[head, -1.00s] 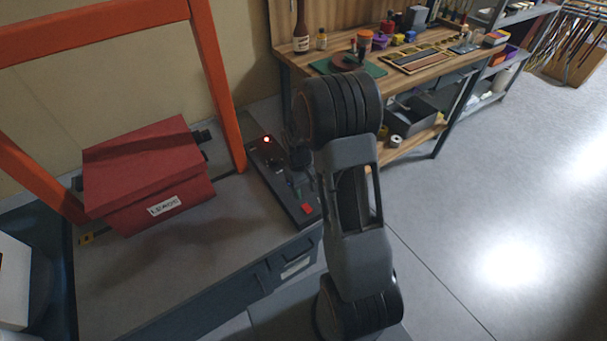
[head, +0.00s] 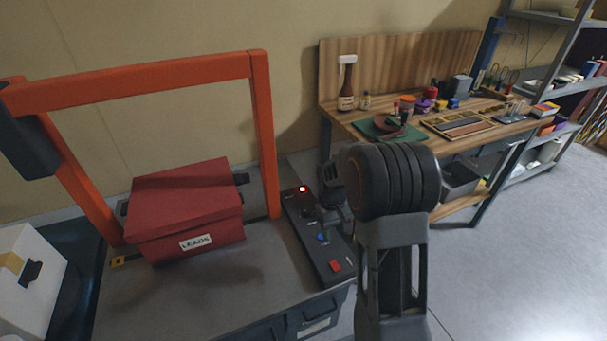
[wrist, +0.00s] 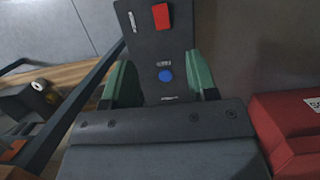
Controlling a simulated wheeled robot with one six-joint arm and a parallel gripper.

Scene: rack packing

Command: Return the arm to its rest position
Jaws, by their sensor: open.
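My gripper (wrist: 160,85) is open in the wrist view, with its two green-padded fingers apart and nothing between them. Behind the gap lies the dark control panel (wrist: 158,30) with a red switch and a blue button. In the head view, my arm stands right of centre, with part of the wrist showing just right of the panel (head: 318,240); the fingertips are hidden there. The closed red box (head: 188,210) labelled LEADS sits on the grey cabinet top, left of the panel, apart from my arm. It also shows at the right edge of the wrist view (wrist: 292,135).
An orange frame (head: 263,140) stands around the red box. A wooden workbench (head: 480,140) with bottles and small parts is behind my arm on the right. A white box (head: 30,285) is at the lower left. Open grey floor (head: 535,240) lies at the right.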

